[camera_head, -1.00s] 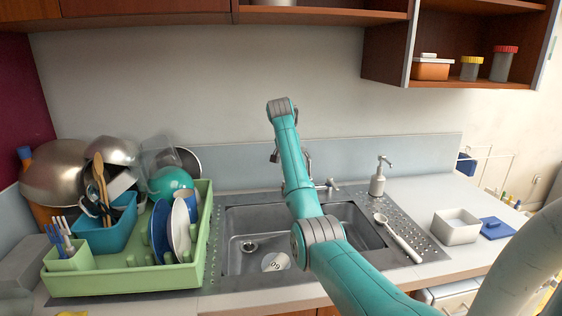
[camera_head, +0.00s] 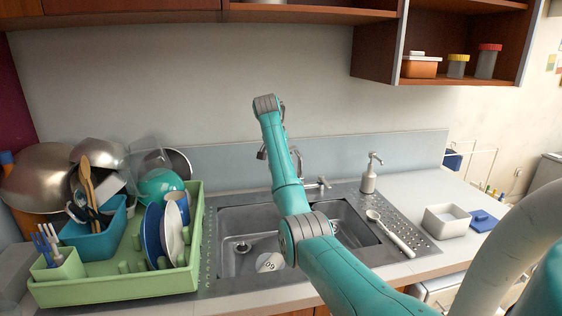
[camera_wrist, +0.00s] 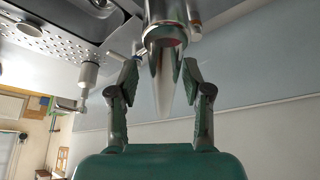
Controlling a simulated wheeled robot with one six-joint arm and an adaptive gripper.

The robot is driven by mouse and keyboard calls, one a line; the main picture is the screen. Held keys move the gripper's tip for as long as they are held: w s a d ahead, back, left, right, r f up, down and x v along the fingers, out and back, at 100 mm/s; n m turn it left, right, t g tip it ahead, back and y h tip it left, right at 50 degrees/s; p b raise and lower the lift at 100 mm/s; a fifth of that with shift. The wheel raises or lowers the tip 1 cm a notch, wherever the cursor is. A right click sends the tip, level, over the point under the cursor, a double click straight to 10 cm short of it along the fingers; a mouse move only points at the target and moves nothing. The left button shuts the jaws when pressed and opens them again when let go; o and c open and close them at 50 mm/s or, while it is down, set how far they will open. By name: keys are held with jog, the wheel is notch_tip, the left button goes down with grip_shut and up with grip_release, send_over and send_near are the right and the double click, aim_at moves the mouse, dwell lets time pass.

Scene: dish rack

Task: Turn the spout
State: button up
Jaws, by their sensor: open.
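The chrome spout (camera_wrist: 165,75) hangs down into the middle of the wrist view, with its round end towards the top. My gripper (camera_wrist: 160,68) is open, with one finger on each side of the spout. A narrow gap shows on the left side; whether the right finger touches the spout I cannot tell. In the head view my arm covers most of the faucet.
The steel sink (camera_head: 345,222) lies below the faucet. A soap dispenser (camera_head: 369,177) stands behind it on the right, with a ladle (camera_head: 396,236) in front. A green dish rack (camera_head: 115,288) full of dishes stands left. The wall is close behind the faucet.

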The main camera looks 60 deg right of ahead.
jog(key=shift+a+r, duration=0.3)
jog(key=shift+r, duration=0.3)
jog(key=shift+r, duration=0.1)
jog(key=shift+v, duration=2.9)
